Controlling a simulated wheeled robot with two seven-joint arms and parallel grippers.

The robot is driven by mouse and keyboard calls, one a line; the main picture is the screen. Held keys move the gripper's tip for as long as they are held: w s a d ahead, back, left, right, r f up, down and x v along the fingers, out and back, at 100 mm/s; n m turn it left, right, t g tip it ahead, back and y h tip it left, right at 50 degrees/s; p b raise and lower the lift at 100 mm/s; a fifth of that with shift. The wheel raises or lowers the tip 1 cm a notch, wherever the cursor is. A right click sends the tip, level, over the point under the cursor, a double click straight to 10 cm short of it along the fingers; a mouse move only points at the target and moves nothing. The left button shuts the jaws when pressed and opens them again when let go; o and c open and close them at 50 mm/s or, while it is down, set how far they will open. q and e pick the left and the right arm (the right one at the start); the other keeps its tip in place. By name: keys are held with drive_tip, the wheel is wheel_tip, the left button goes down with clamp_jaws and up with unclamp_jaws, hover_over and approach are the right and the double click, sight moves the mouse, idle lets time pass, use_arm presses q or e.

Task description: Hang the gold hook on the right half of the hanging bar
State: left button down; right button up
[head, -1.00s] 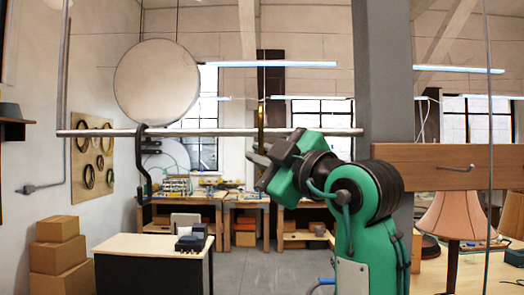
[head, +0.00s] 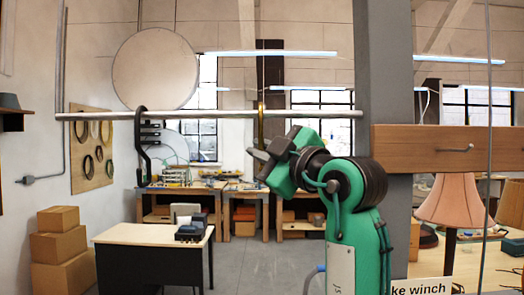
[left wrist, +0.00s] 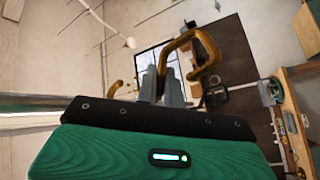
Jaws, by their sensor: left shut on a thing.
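The gold hook (head: 261,122) stands upright at the right half of the grey hanging bar (head: 205,117) in the head view. Its top is a little above the bar; whether it bears on the bar I cannot tell. My left gripper (head: 260,160) is just below the bar, shut on the hook's lower part, which the jaws partly hide. In the left wrist view the curved gold hook (left wrist: 180,48) rises beyond the fingers (left wrist: 160,85), and the bar (left wrist: 35,102) enters from the left. My right gripper is not in view.
A black hook (head: 143,150) hangs on the left half of the bar. A round pale disc (head: 155,74) is above it. A grey post (head: 384,100) and a wooden beam (head: 440,150) stand at right, near a pink lampshade (head: 453,198). The bar between the hooks is clear.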

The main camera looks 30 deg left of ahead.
use_arm(q)
drive_tip(key=c, duration=1.5)
unclamp_jaws()
drive_tip(key=shift+o, duration=0.2)
drive_tip(key=shift+d, duration=0.1)
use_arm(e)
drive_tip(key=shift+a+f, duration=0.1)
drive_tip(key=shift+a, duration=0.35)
